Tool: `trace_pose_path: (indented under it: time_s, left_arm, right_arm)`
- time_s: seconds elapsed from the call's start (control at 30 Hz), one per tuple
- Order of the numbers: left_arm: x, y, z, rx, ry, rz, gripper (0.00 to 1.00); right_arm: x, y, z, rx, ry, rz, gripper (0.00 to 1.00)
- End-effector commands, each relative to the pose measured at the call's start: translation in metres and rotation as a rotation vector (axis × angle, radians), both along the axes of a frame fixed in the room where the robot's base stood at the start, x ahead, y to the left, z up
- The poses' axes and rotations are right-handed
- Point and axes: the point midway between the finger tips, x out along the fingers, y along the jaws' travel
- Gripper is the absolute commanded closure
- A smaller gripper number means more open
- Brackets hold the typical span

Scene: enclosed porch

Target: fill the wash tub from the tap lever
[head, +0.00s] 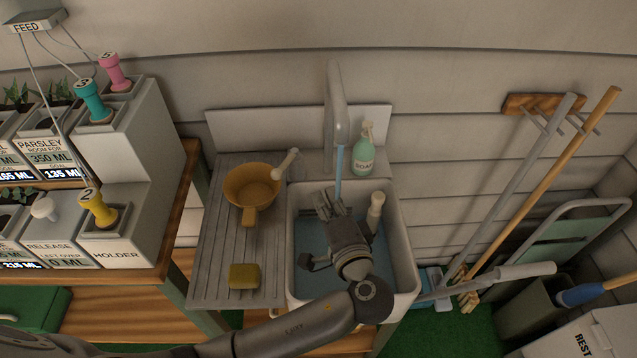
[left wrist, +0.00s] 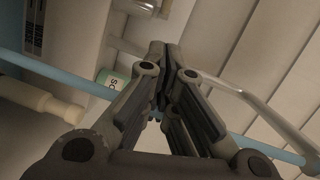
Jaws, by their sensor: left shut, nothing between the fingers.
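The white wash tub (head: 407,262) has bluish water (head: 308,240) inside. The grey tap (head: 335,105) stands behind it, and a blue stream (head: 339,170) runs down from its spout. A pale rod with a rounded end (head: 287,163), which looks like the tap lever, sits left of the tap. My left gripper (head: 331,205) is over the tub, near the stream, shut and empty. Its closed fingers (left wrist: 165,55) show in the left wrist view. A pale stepped peg (head: 376,207) stands right of the gripper; I cannot tell its use. My right gripper is not in view.
A soap bottle (head: 364,152) stands behind the tub. An orange pan (head: 252,188) and yellow sponge (head: 244,276) lie on the slatted board (head: 214,250) to the left. A feed station (head: 140,130) stands farther left. Long-handled tools (head: 540,190) lean at right.

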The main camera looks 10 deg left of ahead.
Motion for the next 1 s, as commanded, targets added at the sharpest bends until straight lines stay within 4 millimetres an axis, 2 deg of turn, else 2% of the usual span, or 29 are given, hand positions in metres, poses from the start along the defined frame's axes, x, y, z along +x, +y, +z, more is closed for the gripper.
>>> trace_pose_path:
  time_s: [0.4, 0.53, 0.7, 1.0]
  left_arm:
    - [0.076, 0.044, -0.008, 0.005, -0.001, 0.005, 1.00]
    - [0.078, 0.064, -0.013, 0.003, 0.001, 0.004, 1.00]
    - [0.082, 0.076, -0.017, 0.003, 0.002, 0.002, 1.00]
    - [0.082, 0.079, -0.019, 0.001, 0.001, 0.001, 1.00]
  right_arm:
    - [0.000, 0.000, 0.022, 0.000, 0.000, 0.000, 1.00]
    - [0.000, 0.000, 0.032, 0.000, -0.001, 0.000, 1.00]
    - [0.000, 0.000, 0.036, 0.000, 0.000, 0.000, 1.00]
    - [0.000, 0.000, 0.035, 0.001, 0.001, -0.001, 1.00]
